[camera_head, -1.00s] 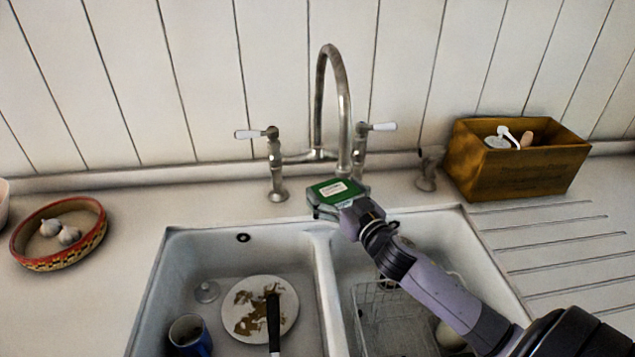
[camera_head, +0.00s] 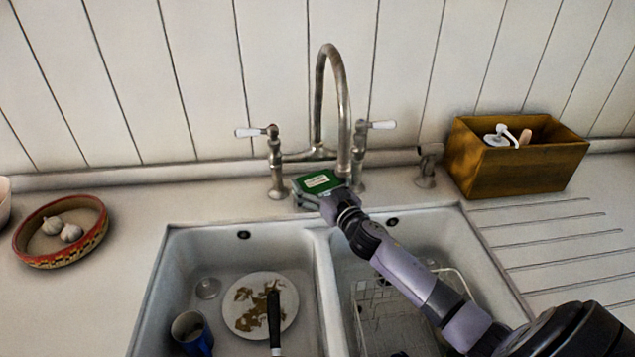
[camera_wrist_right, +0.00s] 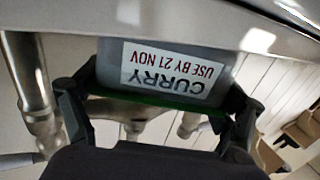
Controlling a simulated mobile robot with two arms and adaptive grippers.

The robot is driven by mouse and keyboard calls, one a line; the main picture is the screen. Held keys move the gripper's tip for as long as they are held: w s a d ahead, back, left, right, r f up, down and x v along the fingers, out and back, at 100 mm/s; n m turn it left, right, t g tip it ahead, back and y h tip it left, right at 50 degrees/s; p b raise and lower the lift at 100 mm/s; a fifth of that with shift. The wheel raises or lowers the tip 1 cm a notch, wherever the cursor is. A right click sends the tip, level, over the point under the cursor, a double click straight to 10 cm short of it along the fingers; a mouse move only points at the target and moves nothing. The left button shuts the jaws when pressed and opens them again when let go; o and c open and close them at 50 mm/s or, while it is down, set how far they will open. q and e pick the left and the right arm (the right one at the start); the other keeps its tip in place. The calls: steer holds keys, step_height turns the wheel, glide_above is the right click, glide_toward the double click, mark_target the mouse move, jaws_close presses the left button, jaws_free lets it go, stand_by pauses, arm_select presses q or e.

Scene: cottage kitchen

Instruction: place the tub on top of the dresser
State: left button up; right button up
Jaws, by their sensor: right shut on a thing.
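The tub (camera_head: 318,181) has a green lid with a pale label and sits at the end of my right arm, in front of the tap. In the right wrist view the tub (camera_wrist_right: 228,65) is grey with a white label reading "CURRY USE BY 21 NOV". My right gripper (camera_wrist_right: 157,110) is shut on the tub, with one finger on each side of it. In the head view the right gripper (camera_head: 325,200) is partly hidden by the tub and wrist. No dresser shows in these views. My left gripper is not in view.
The tap (camera_head: 345,120) stands just behind the tub. Below is a double sink (camera_head: 318,262) with a dirty plate (camera_head: 245,315) and a blue mug (camera_head: 200,345). A wooden box (camera_head: 515,170) stands right, a bowl of garlic (camera_head: 95,245) left.

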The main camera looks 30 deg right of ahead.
steer(key=o, duration=0.9)
steer(key=shift+f, duration=0.2)
steer(key=shift+o, duration=1.3)
steer(key=shift+r, duration=0.1)
steer(key=shift+r, duration=0.1)
